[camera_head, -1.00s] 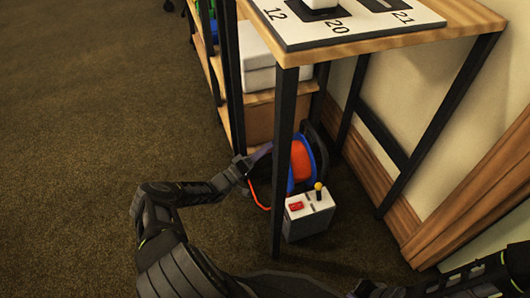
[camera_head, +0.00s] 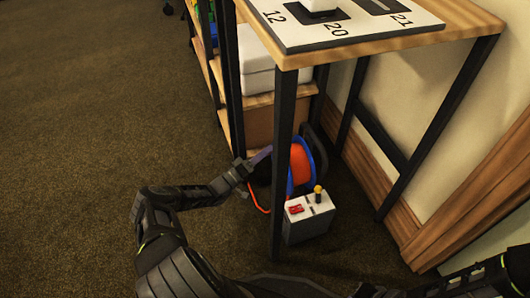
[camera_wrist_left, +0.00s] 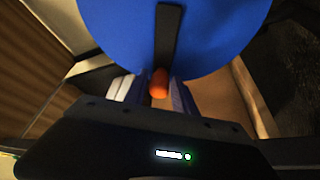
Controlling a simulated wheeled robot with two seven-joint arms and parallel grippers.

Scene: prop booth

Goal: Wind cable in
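The cable reel stands on the floor under the table, behind its front leg, with a blue side disc (camera_wrist_left: 200,35) and an orange drum (camera_head: 300,162). A black crank arm (camera_wrist_left: 166,35) on the disc carries an orange handle (camera_wrist_left: 159,83). My left gripper (camera_head: 264,158) is at the reel's left side. In the left wrist view its fingers stand on both sides of the handle and appear shut on it. Orange cable (camera_head: 258,204) loops out at the reel's left. My right gripper is not in view; only part of my right arm shows at bottom right.
A grey box (camera_head: 309,222) with a red switch and a yellow-knobbed lever stands in front of the reel. The black table leg (camera_head: 279,190) rises close to my left gripper. Shelves with white boxes (camera_head: 258,82) stand behind. The carpet (camera_head: 90,120) at left is clear.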

